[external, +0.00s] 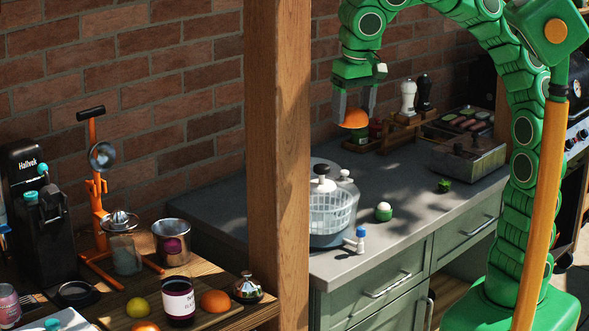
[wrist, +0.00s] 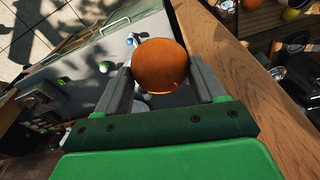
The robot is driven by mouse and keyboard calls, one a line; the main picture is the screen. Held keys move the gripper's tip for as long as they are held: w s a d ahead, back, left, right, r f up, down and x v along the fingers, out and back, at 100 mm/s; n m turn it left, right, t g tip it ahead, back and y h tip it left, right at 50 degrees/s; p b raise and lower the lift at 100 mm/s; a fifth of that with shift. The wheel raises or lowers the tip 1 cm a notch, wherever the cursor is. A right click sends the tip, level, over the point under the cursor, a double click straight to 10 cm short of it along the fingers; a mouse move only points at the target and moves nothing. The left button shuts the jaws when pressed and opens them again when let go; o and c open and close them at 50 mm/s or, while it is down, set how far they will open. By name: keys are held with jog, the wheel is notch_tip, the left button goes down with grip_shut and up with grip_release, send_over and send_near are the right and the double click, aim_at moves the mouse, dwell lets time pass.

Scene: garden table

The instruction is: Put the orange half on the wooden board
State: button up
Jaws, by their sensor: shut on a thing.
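My gripper (external: 355,108) is shut on the orange half (external: 355,118) and holds it in the air above the grey counter. In the wrist view the orange half (wrist: 160,67) sits between the two fingers, its rounded skin side facing the camera. The wooden board (external: 115,317) lies on the wooden table at the lower left in the external view. A lemon, a dark labelled jar and orange fruit stand on or beside it. The wooden post stands between my gripper and the board in the external view.
The wooden post (external: 277,150) is close by the gripper in the wrist view (wrist: 245,85). A salad spinner (external: 333,208) stands on the grey counter (external: 400,185). An orange juice press (external: 97,190), a metal cup (external: 171,243) and a black machine (external: 40,215) crowd the table's back.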

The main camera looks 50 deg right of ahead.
aim_at(348, 117)
jog(key=shift+m, duration=0.4)
jog(key=a, duration=0.1)
jog(key=s+a, duration=0.1)
jog(key=a, duration=0.1)
jog(key=s+a, duration=0.1)
jog(key=shift+s+a+f, duration=0.2)
jog(key=shift+s+a, duration=0.05)
jog(key=w+a+f+n, duration=0.2)
jog(key=w+a+f, duration=0.35)
jog(key=a, duration=0.45)
jog(key=w+a+f+n, duration=0.2)
jog(key=w+a+f, duration=0.3)
jog(key=a, duration=0.4)
jog(key=w+a+f+n, duration=0.2)
jog(key=w+a+f, duration=0.2)
jog(key=w+a, duration=0.45)
jog(key=shift+m, duration=0.4)
jog(key=shift+w+a+f, duration=0.2)
jog(key=shift+w+f, duration=0.2)
jog(key=shift+f, duration=3.1)
jog(key=shift+w+a+f, duration=0.15)
jog(key=shift+w+f, duration=0.2)
jog(key=shift+f, duration=3.1)
jog(key=shift+w+a+f, duration=0.2)
jog(key=shift+w+f, duration=0.2)
jog(key=shift+f, duration=3.1)
jog(key=shift+f, duration=0.1)
jog(key=o, duration=1.2)
